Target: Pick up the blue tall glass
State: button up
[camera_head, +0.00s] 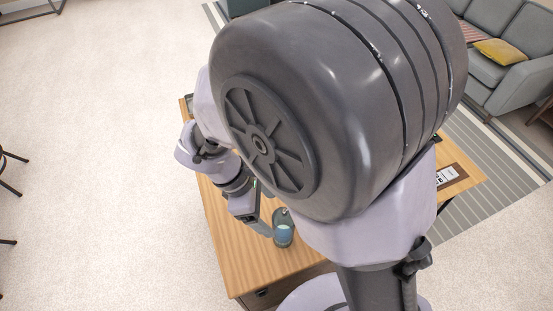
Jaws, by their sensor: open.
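The blue tall glass (283,234) stands upright on the wooden table, close to the table's near part. It looks clear with blue in its lower part. My gripper (264,228) is just left of the glass, low over the table, with its jaws open. The fingers are small and partly hidden in this view, so I cannot tell whether they touch the glass or reach around it. My arm covers the area directly right of the glass.
The wooden table (226,240) has bare top left of and below the glass. Its middle is hidden by my arm. A dark flat item with a white label (449,176) lies at the table's right end. A grey sofa (528,80) with a yellow cushion (500,52) stands at upper right.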

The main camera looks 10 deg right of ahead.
jog(key=b, duration=0.2)
send_over(284, 224)
jog(key=s+a, duration=0.2)
jog(key=s, duration=0.1)
jog(key=f, duration=0.5)
jog(key=shift+w+a, duration=0.2)
jog(key=b+x, duration=0.2)
jog(key=x, duration=0.3)
jog(key=shift+w+b, duration=0.1)
jog(key=shift+b, duration=0.25)
jog(key=shift+r, duration=0.1)
jog(key=shift+c, duration=1)
grip_shut()
